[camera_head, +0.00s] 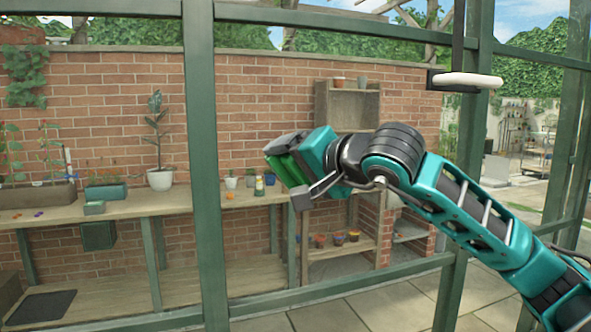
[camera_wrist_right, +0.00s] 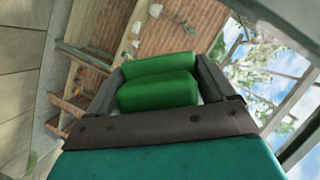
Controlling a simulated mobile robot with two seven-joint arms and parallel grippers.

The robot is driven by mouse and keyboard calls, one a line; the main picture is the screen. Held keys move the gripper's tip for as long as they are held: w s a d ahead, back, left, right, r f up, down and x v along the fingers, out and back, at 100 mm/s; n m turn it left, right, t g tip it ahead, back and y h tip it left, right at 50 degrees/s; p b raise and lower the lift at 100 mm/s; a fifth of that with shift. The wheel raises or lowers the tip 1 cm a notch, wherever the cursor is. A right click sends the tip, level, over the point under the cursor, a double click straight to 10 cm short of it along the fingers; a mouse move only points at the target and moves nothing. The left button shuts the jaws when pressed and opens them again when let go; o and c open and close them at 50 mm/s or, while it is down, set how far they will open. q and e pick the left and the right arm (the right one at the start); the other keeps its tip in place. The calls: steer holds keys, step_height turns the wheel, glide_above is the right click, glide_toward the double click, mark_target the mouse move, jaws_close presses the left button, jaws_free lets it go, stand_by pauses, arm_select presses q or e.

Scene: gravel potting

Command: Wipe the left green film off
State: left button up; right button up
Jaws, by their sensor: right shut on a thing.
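My right gripper (camera_head: 291,168) reaches in from the right, in front of the green-framed glazing. It is shut on a green block-like pad (camera_head: 284,164), which looks like a sponge. In the right wrist view the green pad (camera_wrist_right: 158,88) sits between the two dark fingers of the right gripper (camera_wrist_right: 165,82). I cannot make out a green film on the panes in either view. Whether the pad touches glass cannot be told. My left gripper is not in view.
A thick green post (camera_head: 205,160) stands left of my right gripper, and another green post (camera_head: 468,170) stands behind the arm. Beyond are a wooden bench (camera_head: 170,201) with plants, a brick wall (camera_head: 260,90) and a wooden shelf (camera_head: 345,108). A white bar (camera_head: 468,80) hangs at upper right.

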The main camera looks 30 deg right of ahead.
steer(key=shift+s+d+b, duration=0.1)
steer(key=shift+d+b, duration=0.4)
steer(key=shift+d, duration=0.1)
steer(key=s+d+b, duration=0.3)
steer(key=d+b, duration=0.4)
steer(key=d, duration=0.6)
stand_by(0.5)
steer(key=shift+s+d+r, duration=0.1)
